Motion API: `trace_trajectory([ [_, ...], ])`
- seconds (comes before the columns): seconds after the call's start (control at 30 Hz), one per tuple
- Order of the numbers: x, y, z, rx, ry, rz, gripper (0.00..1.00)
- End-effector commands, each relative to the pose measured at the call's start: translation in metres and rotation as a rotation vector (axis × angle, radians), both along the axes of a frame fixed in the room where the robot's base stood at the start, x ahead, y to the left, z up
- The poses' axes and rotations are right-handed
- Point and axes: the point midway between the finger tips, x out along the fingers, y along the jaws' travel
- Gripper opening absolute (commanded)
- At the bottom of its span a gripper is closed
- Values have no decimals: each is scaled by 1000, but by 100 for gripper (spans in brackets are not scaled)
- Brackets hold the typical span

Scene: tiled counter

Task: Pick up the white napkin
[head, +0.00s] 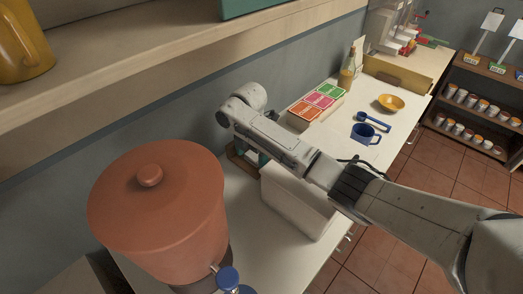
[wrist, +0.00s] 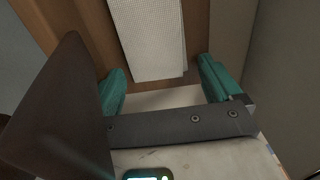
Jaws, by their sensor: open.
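The white napkin (wrist: 150,35) is a textured pale sheet in the wrist view, upright in a brown wooden holder (wrist: 88,22). My gripper (wrist: 162,68) is open, with one teal finger on each side of the napkin's near end. The napkin lies between the fingers, with gaps at both sides. I cannot tell how deep the fingertips reach. In the head view the wooden holder (head: 238,160) shows beside the wall, mostly behind my arm, and the napkin cannot be made out there.
A large terracotta dispenser (head: 160,215) stands left of the holder, and a white box (head: 297,203) stands to its right. A shelf (head: 150,65) overhangs at upper left.

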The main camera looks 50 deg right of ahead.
Motion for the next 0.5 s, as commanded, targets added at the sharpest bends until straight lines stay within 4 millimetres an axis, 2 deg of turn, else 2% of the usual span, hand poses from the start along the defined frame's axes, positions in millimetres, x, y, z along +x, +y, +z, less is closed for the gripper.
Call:
trace_trajectory([
  [0.23, 0, 0, -2, 0, -1, -1, 92],
  [0.5, 0, 0, -2, 0, -1, -1, 67],
])
